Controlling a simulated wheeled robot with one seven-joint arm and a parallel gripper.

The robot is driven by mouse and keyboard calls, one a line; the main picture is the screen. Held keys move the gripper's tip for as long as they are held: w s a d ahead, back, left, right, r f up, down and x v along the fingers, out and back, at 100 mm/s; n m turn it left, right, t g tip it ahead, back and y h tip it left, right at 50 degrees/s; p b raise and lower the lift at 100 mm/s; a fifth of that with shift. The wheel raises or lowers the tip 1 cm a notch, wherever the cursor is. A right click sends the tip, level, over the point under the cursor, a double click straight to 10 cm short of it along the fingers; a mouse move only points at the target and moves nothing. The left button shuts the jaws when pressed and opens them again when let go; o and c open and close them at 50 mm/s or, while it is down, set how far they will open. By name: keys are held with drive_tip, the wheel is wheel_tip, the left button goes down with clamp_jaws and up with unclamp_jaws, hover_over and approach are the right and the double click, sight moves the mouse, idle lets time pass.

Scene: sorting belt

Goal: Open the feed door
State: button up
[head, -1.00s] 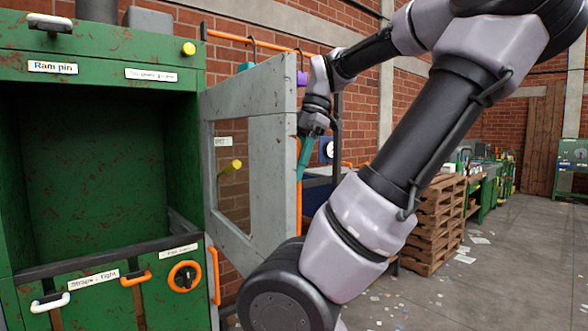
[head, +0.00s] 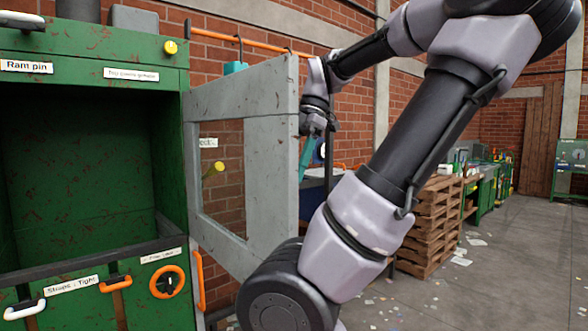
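The feed door (head: 265,140), a grey frame with a window opening, stands swung outward from the right side of the green machine (head: 172,140). The machine's dark chamber (head: 75,170) is uncovered. My gripper (head: 305,172) is at the door's outer edge, partly hidden behind it and by my own arm. Teal finger parts show there. I cannot tell whether the fingers are open, shut or touching the door.
An orange handwheel (head: 167,282) and an orange handle (head: 115,284) sit on the machine's lower front. A wooden pallet stack (head: 430,225) stands to the right. The grey floor (head: 490,285) beyond it is mostly clear, with scattered paper scraps.

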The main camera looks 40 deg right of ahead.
drive_tip(key=shift+r, duration=0.1)
drive_tip(key=v, duration=1)
drive_tip(key=shift+r, duration=0.3)
drive_tip(key=shift+d, duration=0.1)
